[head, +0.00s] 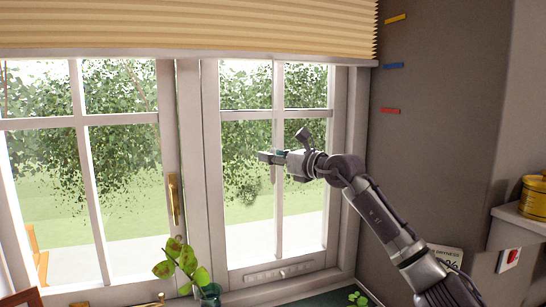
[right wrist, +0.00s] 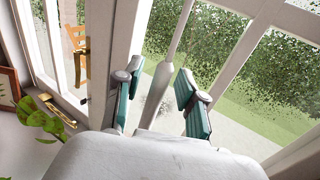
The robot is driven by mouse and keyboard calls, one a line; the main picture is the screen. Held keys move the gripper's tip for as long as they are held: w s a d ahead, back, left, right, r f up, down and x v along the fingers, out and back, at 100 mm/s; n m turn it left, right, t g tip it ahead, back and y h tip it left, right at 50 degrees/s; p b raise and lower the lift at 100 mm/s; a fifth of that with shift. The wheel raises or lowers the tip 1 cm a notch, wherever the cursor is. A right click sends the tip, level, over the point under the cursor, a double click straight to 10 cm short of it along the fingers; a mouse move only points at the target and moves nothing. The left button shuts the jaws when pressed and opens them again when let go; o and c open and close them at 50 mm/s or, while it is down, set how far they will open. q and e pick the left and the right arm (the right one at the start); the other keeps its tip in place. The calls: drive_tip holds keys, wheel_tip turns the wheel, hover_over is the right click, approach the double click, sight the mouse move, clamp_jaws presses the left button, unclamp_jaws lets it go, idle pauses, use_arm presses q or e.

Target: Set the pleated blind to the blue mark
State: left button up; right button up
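The cream pleated blind (head: 190,25) hangs across the top of the window in the head view. Its pale bottom rail (head: 200,53) slopes slightly in the picture, and its right end appears about level with the blue mark (head: 393,66) on the grey wall. The yellow mark (head: 396,18) is above and the red mark (head: 390,111) below. My right gripper (head: 284,147) is in front of the right window pane, well below the blind. Its teal-padded fingers are apart in the right wrist view (right wrist: 158,104).
A brass window handle (head: 173,199) and a plant in a glass (head: 208,293) are left of my arm. A yellow tin (head: 534,198) stands on a ledge at right, above a red switch (head: 512,257). A sign (head: 447,254) is partly behind my arm.

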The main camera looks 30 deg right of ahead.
drive_tip(key=v, duration=1.2)
idle(0.8)
